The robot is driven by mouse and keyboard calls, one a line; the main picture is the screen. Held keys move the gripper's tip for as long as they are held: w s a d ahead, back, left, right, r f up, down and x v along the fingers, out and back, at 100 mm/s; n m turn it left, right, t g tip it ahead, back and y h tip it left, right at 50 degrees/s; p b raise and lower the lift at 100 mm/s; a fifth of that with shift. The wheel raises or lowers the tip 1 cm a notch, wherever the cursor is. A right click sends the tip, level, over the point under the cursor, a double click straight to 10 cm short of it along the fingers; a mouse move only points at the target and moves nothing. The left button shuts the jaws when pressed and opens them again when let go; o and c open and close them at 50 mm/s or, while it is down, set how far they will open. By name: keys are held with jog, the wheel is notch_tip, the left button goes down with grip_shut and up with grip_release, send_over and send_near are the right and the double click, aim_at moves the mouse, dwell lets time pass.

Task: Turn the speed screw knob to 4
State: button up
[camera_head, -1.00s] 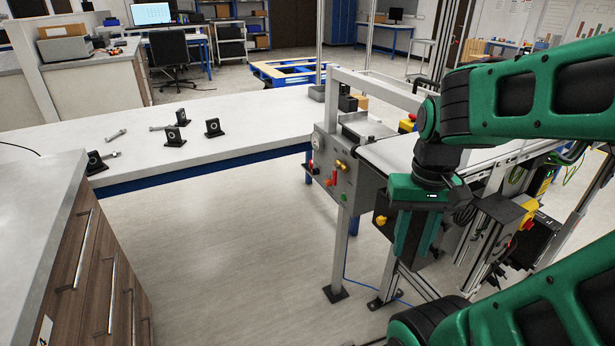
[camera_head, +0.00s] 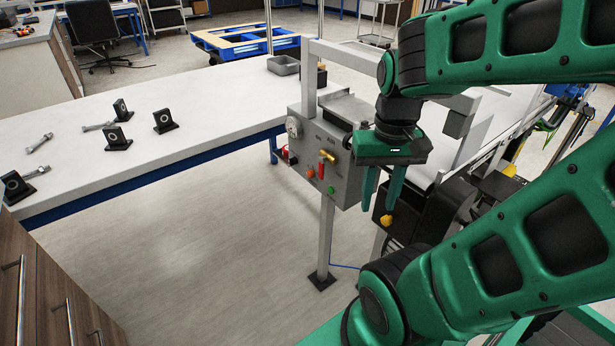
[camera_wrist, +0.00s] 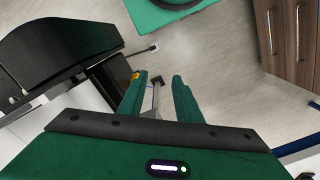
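A yellow knob (camera_head: 387,221) sits on the front of a black box (camera_head: 425,215) under the conveyor; no scale or number is readable on it. I cannot tell for sure that it is the speed screw knob. A small yellow spot shows beside the left finger in the wrist view (camera_wrist: 136,75). My gripper (camera_head: 379,203) points down just above and in front of the black box, close to the yellow knob and apart from it as far as I can see. Its two fingers are spread with nothing between them, also in the wrist view (camera_wrist: 158,80).
A grey control panel (camera_head: 345,183) left of my gripper carries a gauge (camera_head: 294,127), a red-and-brass valve (camera_head: 322,163), an orange button (camera_head: 310,173) and a green button (camera_head: 331,190). A white table (camera_head: 210,95) holds black blocks and bolts. Open floor lies in front.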

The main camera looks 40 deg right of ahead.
jog(key=shift+o, duration=0.9)
jog(key=shift+s+r, duration=0.15)
jog(key=shift+s, duration=0.05)
jog(key=w+a+n+t, duration=0.2)
jog(key=w+a+n, duration=0.35)
jog(key=w, duration=0.75)
jog(key=n+g+h, duration=0.1)
jog(key=n+h, duration=1.7)
jog(key=n, duration=0.1)
send_near(308, 176)
jog(key=d, duration=0.8)
jog(key=shift+w, duration=0.15)
